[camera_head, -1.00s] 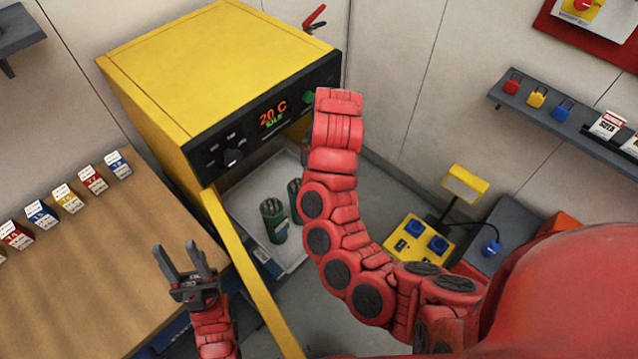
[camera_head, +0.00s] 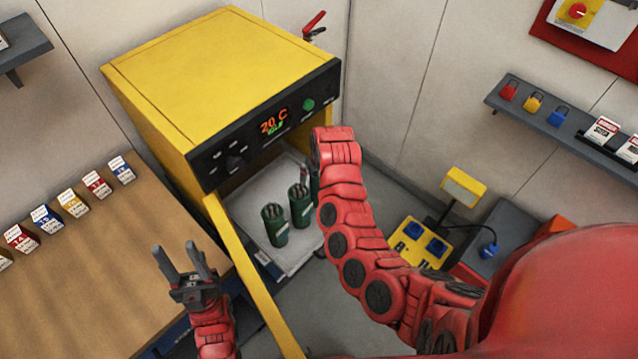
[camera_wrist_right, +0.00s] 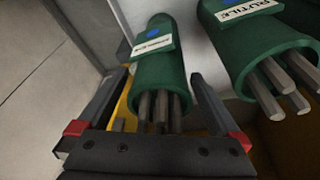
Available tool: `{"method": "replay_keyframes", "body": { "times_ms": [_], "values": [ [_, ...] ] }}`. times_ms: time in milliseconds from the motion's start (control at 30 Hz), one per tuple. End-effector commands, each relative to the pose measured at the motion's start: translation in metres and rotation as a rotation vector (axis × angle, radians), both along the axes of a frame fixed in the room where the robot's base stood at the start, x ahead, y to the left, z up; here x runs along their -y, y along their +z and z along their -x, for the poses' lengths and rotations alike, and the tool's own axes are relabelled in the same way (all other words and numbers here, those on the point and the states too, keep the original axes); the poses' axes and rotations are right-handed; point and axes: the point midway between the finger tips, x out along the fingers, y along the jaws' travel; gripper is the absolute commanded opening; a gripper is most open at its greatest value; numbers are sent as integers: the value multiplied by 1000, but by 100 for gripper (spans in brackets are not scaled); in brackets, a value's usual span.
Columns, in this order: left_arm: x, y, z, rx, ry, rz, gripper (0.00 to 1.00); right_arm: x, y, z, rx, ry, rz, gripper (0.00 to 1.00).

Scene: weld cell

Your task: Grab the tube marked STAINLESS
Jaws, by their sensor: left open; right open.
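Green tubes with grey rods in them stand on the light tray (camera_head: 270,165) inside the yellow oven: one at the front left (camera_head: 275,225), one beside it (camera_head: 300,206), and a third mostly hidden behind my right arm. In the right wrist view, my right gripper (camera_wrist_right: 160,78) is open, with its fingers on either side of one green tube (camera_wrist_right: 160,60). That tube's white label with a blue mark is too blurred to read. The tube to its right (camera_wrist_right: 262,45) is marked RUTILE. My left gripper (camera_head: 179,252) is open and empty by the bench.
The yellow oven (camera_head: 215,75) reads 20 C, and its yellow door (camera_head: 250,275) hangs open between my left gripper and the tray. A wooden bench (camera_head: 90,265) with several labelled boxes is at left. A yellow two-button box (camera_head: 420,243) stands at right.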

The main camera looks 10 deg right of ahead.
Motion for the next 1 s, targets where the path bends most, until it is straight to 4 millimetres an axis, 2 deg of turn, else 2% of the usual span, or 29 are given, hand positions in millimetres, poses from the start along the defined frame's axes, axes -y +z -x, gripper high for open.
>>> {"method": "replay_keyframes", "body": {
  "times_ms": [300,833,867,1000],
  "values": [
    [0,1,0,0,0,0,47,0,-2,-1,2,0,0,98],
    [0,1,0,0,0,0,47,0,-2,-1,3,0,-1,3],
    [0,1,0,0,0,0,47,0,-2,-1,3,0,-1,0],
    [0,1,0,0,0,0,47,-1,-2,-1,3,0,-2,0]
  ]
}}
